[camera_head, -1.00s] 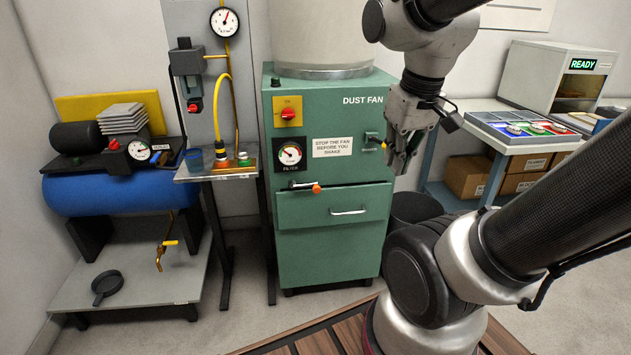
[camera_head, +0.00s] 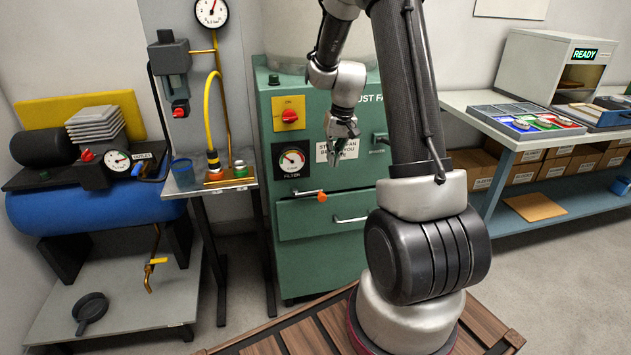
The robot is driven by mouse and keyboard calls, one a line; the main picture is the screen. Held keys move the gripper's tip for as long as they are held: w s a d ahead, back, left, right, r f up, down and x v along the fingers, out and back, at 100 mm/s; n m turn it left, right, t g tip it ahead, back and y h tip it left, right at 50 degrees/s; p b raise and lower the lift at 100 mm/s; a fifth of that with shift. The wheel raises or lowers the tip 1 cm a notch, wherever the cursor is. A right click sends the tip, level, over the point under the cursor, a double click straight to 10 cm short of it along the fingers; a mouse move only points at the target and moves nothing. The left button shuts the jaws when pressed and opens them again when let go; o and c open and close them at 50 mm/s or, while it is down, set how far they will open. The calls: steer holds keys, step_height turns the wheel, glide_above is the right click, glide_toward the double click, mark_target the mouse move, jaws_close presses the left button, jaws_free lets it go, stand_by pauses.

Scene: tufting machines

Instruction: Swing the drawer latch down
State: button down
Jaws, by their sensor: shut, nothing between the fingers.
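The drawer latch (camera_head: 308,194) is a thin metal bar with an orange knob (camera_head: 321,197) at its right end. It lies about level across the top edge of the green drawer (camera_head: 320,217) on the dust fan cabinet. My gripper (camera_head: 333,157) is shut and empty. It points down in front of the cabinet's white sign, above and a little right of the orange knob, apart from it in the picture. My arm covers the right part of the drawer and its handle (camera_head: 350,219) is partly in view.
The cabinet (camera_head: 310,262) also carries a yellow plate with a red switch (camera_head: 289,116) and a dial gauge (camera_head: 292,160) left of my gripper. A small metal stand (camera_head: 212,181) is at left, and a shelf bench (camera_head: 545,138) is at right.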

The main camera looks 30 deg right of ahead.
mark_target(322, 193)
steer(key=shift+w+d+r+t, duration=0.1)
steer(key=shift+w+r+t, duration=0.05)
steer(key=shift+w, duration=0.3)
steer(key=shift+w+d+r+t, duration=0.1)
steer(key=shift+w+r+t, duration=0.05)
steer(key=shift+w, duration=0.3)
steer(key=shift+f, duration=0.1)
steer(key=f, duration=0.4)
steer(key=w+f, duration=0.1)
steer(key=f, duration=0.4)
steer(key=w+a+f, duration=0.1)
steer(key=f, duration=0.3)
steer(key=shift+w+f, duration=0.2)
steer(key=shift+f, duration=0.05)
